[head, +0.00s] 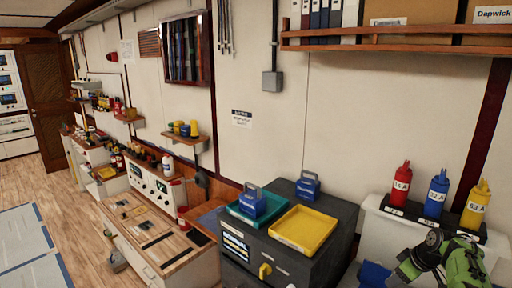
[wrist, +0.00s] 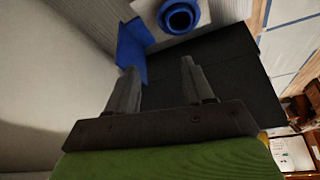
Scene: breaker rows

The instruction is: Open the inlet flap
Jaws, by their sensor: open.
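A blue round fitting (wrist: 180,17) with a dark centre shows on a pale surface at the top of the wrist view. A flat blue piece (wrist: 132,48) stands beside it to the left; I cannot tell which of these is the inlet flap, or whether it is open. In the head view, a blue part (head: 375,274) shows low on the white cabinet (head: 378,222), left of my arm. My gripper (wrist: 160,75) is open and empty. Its fingers point toward the blue parts and appear apart from them. The fingertips are not clear in the head view.
Open floor lies far left.

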